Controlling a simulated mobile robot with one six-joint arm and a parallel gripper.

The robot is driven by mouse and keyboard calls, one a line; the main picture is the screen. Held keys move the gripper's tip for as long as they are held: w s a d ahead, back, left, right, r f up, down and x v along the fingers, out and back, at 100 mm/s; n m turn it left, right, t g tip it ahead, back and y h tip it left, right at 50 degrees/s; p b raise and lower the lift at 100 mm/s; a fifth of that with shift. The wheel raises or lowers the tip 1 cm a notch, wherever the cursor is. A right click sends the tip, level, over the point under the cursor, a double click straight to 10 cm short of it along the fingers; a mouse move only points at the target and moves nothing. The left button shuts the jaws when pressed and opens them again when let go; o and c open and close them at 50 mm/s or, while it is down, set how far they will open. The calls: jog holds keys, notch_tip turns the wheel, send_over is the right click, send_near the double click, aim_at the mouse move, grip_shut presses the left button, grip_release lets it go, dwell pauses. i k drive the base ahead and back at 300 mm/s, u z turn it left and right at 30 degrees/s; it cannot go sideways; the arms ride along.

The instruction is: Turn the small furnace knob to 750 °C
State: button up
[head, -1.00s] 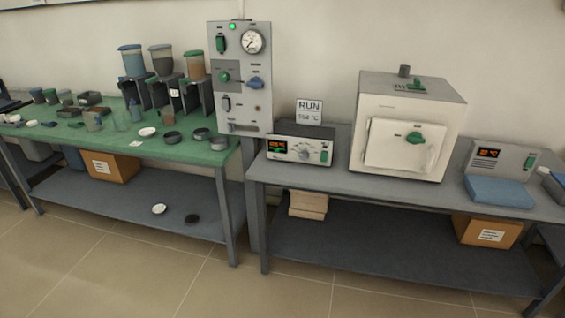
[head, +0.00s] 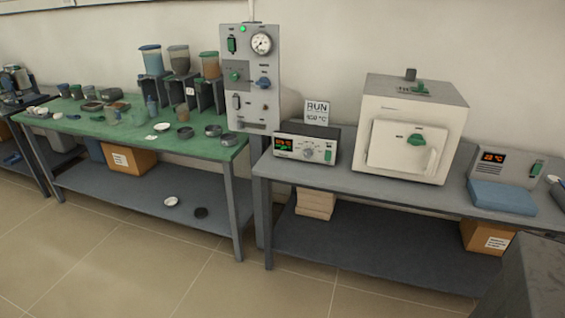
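A white box furnace (head: 410,128) stands on the right bench, with a green handle (head: 416,139) on its closed door. Left of it is a low control box (head: 305,147) with a lit orange display (head: 284,144) and a round pale knob (head: 308,154). The knob's setting is too small to read. A sign (head: 317,112) behind the box says RUN with a temperature that I cannot read surely. A second unit (head: 504,166) with a lit display stands at the bench's right end. My gripper is not in view.
A grey panel (head: 250,82) with a gauge stands between the benches. The green-topped bench (head: 205,148) at left holds hoppers and several dishes. A dark grey block (head: 525,280) fills the lower right corner. The tiled floor (head: 130,265) in front is clear at left and middle.

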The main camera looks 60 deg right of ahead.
aim_at(308, 154)
jog(key=u, duration=0.5)
jog(key=k, duration=1.4)
jog(key=z, duration=0.75)
jog(key=i, duration=1.45)
jog(key=u, duration=0.55)
